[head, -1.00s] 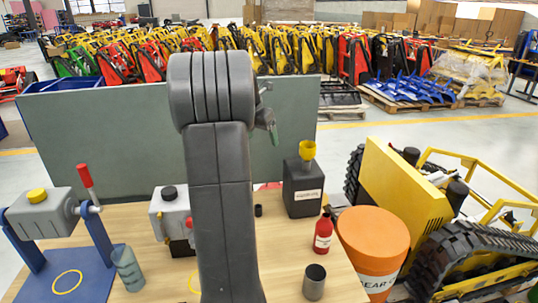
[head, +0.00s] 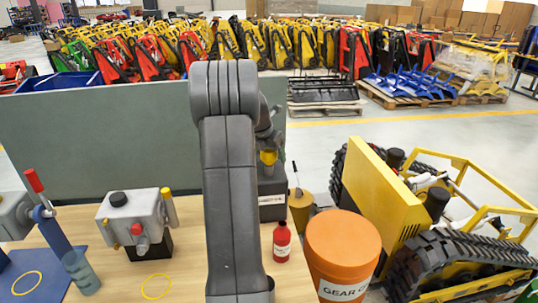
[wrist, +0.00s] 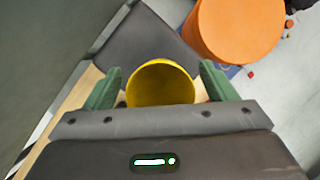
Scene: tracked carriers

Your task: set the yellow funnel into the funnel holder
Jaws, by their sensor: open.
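The yellow funnel (head: 268,157) sits upright on top of the black canister (head: 272,205) with a white label. My gripper (head: 269,137) is at the funnel, partly hidden behind my arm in the head view. In the wrist view, the green fingers of my gripper (wrist: 161,72) stand apart on either side of the funnel (wrist: 160,85). The gripper is open, with small gaps seemingly left beside the funnel's rim. The funnel's lower part is hidden in the wrist view. I cannot make out the funnel holder for certain.
A red bottle (head: 282,242) and an orange-lidded drum (head: 343,243) stand right of my arm. A grey machine (head: 130,217) and a grey-green cup (head: 80,268) are at the left. A green-grey panel (head: 100,140) runs behind the bench. A yellow tracked carrier (head: 430,220) is at the right.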

